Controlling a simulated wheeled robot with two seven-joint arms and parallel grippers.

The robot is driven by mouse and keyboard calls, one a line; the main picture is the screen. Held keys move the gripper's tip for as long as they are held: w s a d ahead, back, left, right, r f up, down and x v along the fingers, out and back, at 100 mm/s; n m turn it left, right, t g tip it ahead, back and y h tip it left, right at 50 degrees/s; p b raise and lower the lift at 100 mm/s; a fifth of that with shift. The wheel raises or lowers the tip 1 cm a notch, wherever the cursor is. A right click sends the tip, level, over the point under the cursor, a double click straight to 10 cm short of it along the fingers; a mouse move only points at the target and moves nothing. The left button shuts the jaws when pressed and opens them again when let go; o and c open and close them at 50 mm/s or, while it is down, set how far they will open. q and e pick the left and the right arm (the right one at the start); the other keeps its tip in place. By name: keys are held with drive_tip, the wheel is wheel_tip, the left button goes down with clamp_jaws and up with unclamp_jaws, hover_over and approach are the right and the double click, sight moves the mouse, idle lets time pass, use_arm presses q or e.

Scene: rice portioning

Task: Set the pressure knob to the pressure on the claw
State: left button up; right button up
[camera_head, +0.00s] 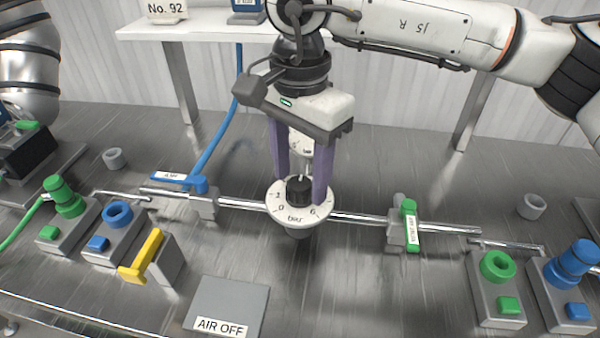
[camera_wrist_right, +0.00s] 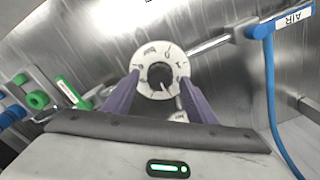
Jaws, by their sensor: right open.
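The pressure knob (camera_head: 299,189) is a black knob on a white round dial (camera_head: 287,215) with numbers and "bar", mounted on a metal pipe. My right gripper (camera_head: 301,195) points down from above, open, with its purple fingers on either side of the knob. In the right wrist view the knob (camera_wrist_right: 160,75) sits between the fingertips, over the dial (camera_wrist_right: 158,53). I cannot tell whether the fingers touch it. A small white gauge (camera_head: 302,146) shows partly behind the fingers. No claw is clearly identifiable.
A blue lever (camera_head: 180,181) and a green lever (camera_head: 410,224) sit on the pipe. A yellow handle (camera_head: 143,256) and grey "AIR OFF" plate (camera_head: 226,302) are in front. Green and blue fittings stand left and right. A blue hose (camera_head: 222,125) rises behind.

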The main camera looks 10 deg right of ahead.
sight(300, 182)
wheel_tip(300, 182, up, 10)
idle(0.4)
drive_tip(key=shift+f, duration=0.15)
